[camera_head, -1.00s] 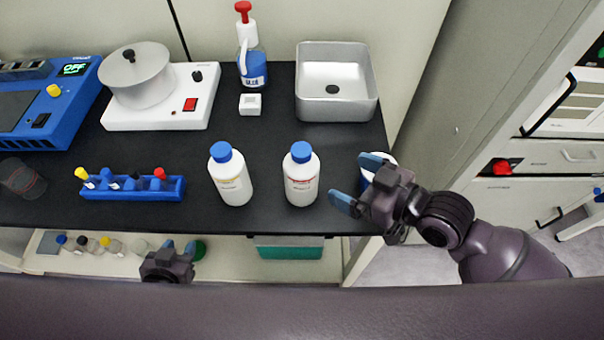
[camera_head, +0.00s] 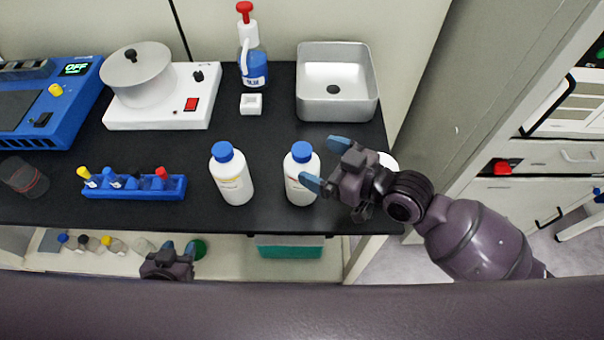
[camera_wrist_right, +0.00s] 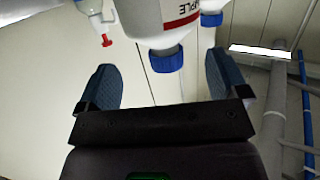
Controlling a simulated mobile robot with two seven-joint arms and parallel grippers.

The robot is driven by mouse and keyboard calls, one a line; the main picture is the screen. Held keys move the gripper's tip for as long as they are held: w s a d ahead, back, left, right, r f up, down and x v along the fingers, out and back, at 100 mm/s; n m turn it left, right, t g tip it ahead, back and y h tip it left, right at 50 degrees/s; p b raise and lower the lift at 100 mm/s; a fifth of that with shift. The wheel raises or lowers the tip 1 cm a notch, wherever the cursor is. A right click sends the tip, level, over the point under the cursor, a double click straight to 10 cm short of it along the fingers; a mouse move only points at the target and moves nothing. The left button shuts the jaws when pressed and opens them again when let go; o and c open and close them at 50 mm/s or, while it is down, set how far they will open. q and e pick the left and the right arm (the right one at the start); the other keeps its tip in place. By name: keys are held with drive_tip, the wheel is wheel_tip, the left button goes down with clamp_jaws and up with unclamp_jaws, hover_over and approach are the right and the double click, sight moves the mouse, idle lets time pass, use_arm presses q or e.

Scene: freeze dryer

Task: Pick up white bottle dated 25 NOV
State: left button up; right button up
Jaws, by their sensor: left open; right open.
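Two white bottles with blue caps stand upright on the black bench in the head view: a left one with a yellow-marked label (camera_head: 231,180) and a right one (camera_head: 299,168). No date is readable on either. My right gripper (camera_head: 326,163) is open and empty beside the right bottle's right side, partly covering it. My left gripper (camera_head: 179,248) is open, low before the bench.
A metal sink (camera_head: 337,110), a wash bottle with a red top (camera_head: 252,65) and a small white box (camera_head: 251,104) stand behind. A blue rack (camera_head: 135,188) lies left. A white object (camera_head: 388,160) is mostly hidden behind my right gripper.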

sight(311, 159)
drive_tip(key=x, duration=0.4)
drive_tip(key=shift+a, duration=0.5)
